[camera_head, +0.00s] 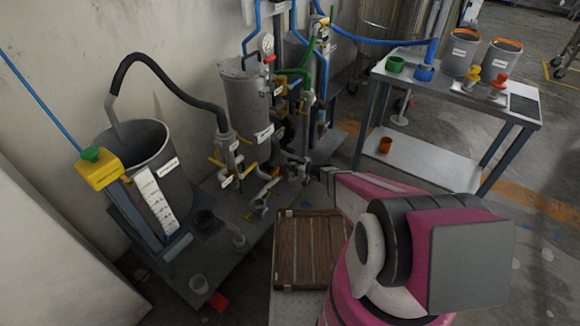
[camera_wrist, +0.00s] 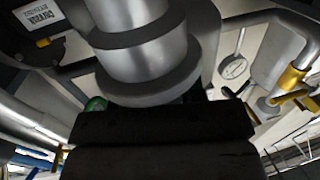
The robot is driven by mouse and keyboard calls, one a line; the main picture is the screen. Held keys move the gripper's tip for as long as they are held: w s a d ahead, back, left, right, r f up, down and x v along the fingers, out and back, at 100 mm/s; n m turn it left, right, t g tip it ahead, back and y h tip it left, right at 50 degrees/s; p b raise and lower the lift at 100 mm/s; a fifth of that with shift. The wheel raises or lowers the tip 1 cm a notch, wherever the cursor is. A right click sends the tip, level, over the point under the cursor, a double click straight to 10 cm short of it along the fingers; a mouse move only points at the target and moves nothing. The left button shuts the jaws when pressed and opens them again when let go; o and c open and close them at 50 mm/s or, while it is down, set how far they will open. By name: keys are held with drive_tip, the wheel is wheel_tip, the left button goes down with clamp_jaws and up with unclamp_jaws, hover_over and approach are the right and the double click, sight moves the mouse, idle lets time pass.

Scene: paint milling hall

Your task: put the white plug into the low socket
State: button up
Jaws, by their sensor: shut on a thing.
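My gripper (camera_head: 306,172) is at the end of my pink arm, beside the valve pipework, in the middle of the head view. In the wrist view its dark body (camera_wrist: 160,128) fills the lower middle. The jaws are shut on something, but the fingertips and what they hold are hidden. A pale grey stepped cylinder (camera_wrist: 145,60) is right in front of the gripper there; I cannot tell whether it is held or fixed. I cannot make out the white plug for sure.
A grey tank (camera_head: 245,100) and yellow-handled valves (camera_head: 228,178) stand close by my gripper. A bucket (camera_head: 165,180) with a black hose is at left. A brown slatted crate (camera_head: 305,250) is below my arm. A steel table (camera_head: 460,95) holds buckets and coloured fittings.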

drive_tip(key=shift+r, duration=1.95)
